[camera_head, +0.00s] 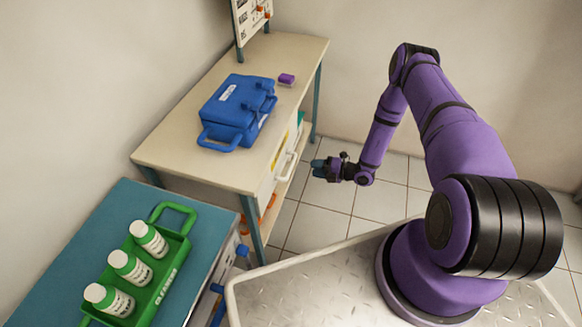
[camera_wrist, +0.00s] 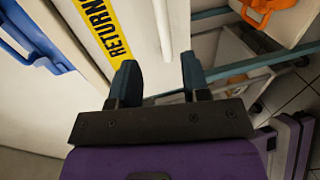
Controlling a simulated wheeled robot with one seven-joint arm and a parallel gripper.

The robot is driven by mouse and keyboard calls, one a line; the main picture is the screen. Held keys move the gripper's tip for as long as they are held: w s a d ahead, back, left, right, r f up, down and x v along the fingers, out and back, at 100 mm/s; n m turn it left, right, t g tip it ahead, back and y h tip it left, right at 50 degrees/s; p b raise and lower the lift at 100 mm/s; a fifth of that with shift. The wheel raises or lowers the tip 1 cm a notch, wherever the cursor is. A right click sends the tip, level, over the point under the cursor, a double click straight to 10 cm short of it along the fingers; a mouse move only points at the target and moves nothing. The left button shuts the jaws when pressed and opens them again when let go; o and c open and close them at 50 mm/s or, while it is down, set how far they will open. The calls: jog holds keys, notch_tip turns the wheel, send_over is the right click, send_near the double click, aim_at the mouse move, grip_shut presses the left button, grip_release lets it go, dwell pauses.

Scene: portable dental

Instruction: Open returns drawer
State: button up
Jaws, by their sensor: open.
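The returns drawer (camera_head: 266,190) is under the cream table and its front looks flush with the table. In the wrist view its white front (camera_wrist: 90,65) carries a yellow label (camera_wrist: 107,30) reading "RETURN", cut off at the top. The white bar handle (camera_wrist: 163,25) runs beside the label; it also shows in the head view (camera_head: 286,167). My gripper (camera_head: 318,167) is to the right of the handle, apart from it, with nothing held. In the wrist view my open fingertips (camera_wrist: 158,75) lie either side of the handle's line. The gap in depth is hard to judge.
A blue case (camera_head: 236,108) and a small purple block (camera_head: 286,79) are on the table (camera_head: 185,140). A green carrier (camera_head: 172,270) with white bottles stands on the teal-topped cart (camera_head: 95,235). An orange-handled item (camera_wrist: 265,10) shows near the lower shelf. Tiled floor is free around my gripper.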

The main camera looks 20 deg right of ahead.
aim_at(291, 165)
jog(key=x, duration=1)
jog(key=shift+w+a+f, duration=0.15)
jog(key=shift+a+f, duration=0.1)
jog(key=shift+a, duration=0.05)
grip_shut()
